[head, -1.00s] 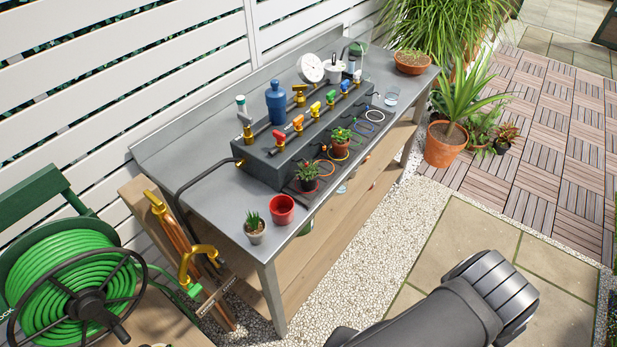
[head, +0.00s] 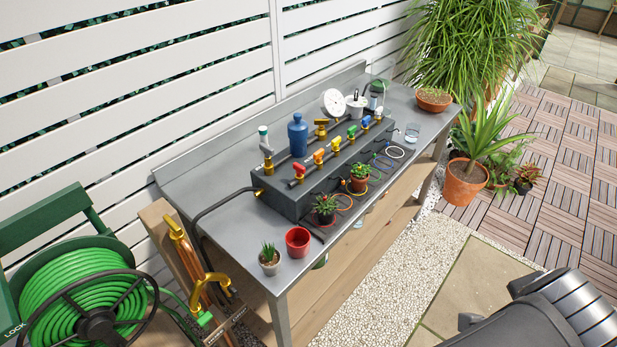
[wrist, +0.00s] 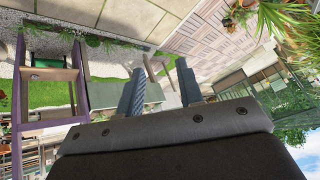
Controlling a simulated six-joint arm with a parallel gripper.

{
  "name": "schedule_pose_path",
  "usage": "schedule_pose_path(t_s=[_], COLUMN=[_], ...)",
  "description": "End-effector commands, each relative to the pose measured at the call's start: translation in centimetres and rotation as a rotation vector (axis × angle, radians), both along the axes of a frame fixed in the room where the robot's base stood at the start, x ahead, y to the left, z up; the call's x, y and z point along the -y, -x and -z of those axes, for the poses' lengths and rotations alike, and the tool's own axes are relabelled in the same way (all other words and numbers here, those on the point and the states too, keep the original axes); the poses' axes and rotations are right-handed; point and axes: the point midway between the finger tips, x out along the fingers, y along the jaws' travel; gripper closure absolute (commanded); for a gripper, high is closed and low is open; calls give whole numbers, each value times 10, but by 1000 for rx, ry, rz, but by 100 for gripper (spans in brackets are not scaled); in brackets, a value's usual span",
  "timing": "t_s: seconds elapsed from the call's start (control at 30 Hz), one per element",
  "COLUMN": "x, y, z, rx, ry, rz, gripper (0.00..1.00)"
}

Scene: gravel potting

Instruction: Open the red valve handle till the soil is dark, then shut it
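The red valve handle (head: 299,169) is at the near left end of a row of coloured handles on the dark manifold block (head: 290,204) on the bench. Potted plants stand along the block's front: a dark pot (head: 326,217) and a terracotta pot (head: 358,183). Their soil is too small and covered by leaves to judge its darkness. In the wrist view my gripper (wrist: 161,84) has its two fingers apart with nothing between them. It is away from the valves, and it does not show in the head view.
Orange (head: 319,156), yellow (head: 335,143), green (head: 352,131) and blue (head: 366,122) handles stand close beside the red one. A blue bottle (head: 297,136) is behind. A red pot (head: 297,241) and a small succulent (head: 269,259) stand at the bench's near end.

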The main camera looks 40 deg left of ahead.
Motion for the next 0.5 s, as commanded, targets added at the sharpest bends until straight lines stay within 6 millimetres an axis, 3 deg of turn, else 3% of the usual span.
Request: schedule_pose_path(t_s=[0.1, 0.3, 0.4, 0.5], x=[29, 74, 82, 70], y=[-52, -119, -149, -183], z=[-51, -119, -141, -153], rx=[171, 408, 459, 446], ry=[-132, -329, -394, -420], rz=[203, 452, 482, 425], gripper=[66, 66, 66, 66])
